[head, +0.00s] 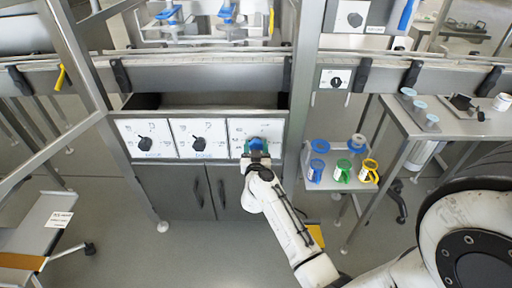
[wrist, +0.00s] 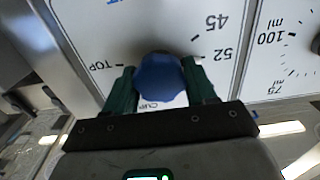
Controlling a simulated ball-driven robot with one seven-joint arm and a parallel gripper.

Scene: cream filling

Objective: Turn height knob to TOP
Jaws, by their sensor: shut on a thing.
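The height knob (wrist: 160,80) is blue and sits on a white dial panel (wrist: 110,35) with the marks TOP, 45, 52 and CUP. In the wrist view TOP is left of the knob, and 45 and 52 are to its right. The knob's pointer cannot be made out. My gripper (wrist: 160,72) has its green fingers on both sides of the knob, shut on it. In the head view my gripper (head: 256,154) reaches the rightmost of three dial panels, and the blue knob (head: 255,143) shows just above the fingers.
Two panels with black knobs (head: 145,143) (head: 198,144) stand to the left. Dark cabinet doors (head: 185,190) are below. A small side table at right holds blue, green (head: 343,171) and yellow (head: 368,171) ringed cups. A metal frame post (head: 300,80) rises close to the right of the panel.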

